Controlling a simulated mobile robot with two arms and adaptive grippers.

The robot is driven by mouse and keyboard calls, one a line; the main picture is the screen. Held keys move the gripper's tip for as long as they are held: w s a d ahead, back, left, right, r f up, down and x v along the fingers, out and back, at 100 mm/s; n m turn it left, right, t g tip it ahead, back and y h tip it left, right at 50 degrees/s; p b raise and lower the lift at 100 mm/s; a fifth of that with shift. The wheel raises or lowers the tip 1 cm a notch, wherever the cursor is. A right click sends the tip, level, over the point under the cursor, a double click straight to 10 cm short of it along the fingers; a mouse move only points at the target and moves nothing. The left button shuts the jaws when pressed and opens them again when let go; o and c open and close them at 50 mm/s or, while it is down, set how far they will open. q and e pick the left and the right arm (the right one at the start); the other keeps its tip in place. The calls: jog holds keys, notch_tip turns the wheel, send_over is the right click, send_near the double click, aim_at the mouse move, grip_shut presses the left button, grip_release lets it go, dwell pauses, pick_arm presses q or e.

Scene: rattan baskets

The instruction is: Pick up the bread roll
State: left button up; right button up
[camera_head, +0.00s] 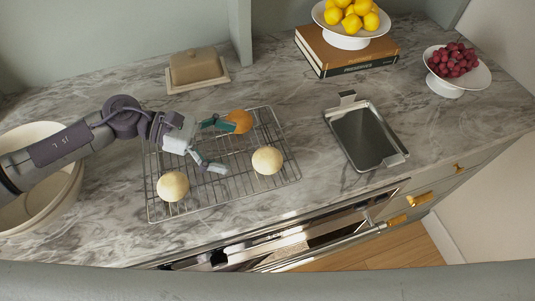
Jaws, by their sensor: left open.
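A wire cooling rack (150,213) lies on the marble counter with three round pieces on it. One is a golden-brown bread roll (239,121) at the rack's back right. The other two are pale, cream-coloured rolls or dough balls, one at the front left (172,186) and one at the right (267,160). My left gripper (222,146) is over the rack, open, with nothing between its fingers. Its far finger is close beside the brown roll and overlaps its left edge in view; I cannot tell if they touch. My right gripper is out of view.
A large cream bowl (68,192) stands at the left, under my left arm. A butter dish (196,68) is behind the rack. A metal tray (365,134) lies to the right. Books (345,54), a lemon stand and a grape stand (446,88) are at the back right.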

aim_at(255, 156)
pick_arm(q)
jog(key=x, duration=0.3)
jog(key=shift+w+p, duration=0.1)
jog(key=shift+p, duration=0.2)
jog(key=shift+d, duration=0.25)
jog(key=p+x, duration=0.3)
jog(key=x, duration=0.1)
jog(key=shift+d+f, duration=0.15)
jog(key=shift+f, duration=0.1)
jog(key=shift+d+f, duration=0.15)
jog(key=c, duration=1)
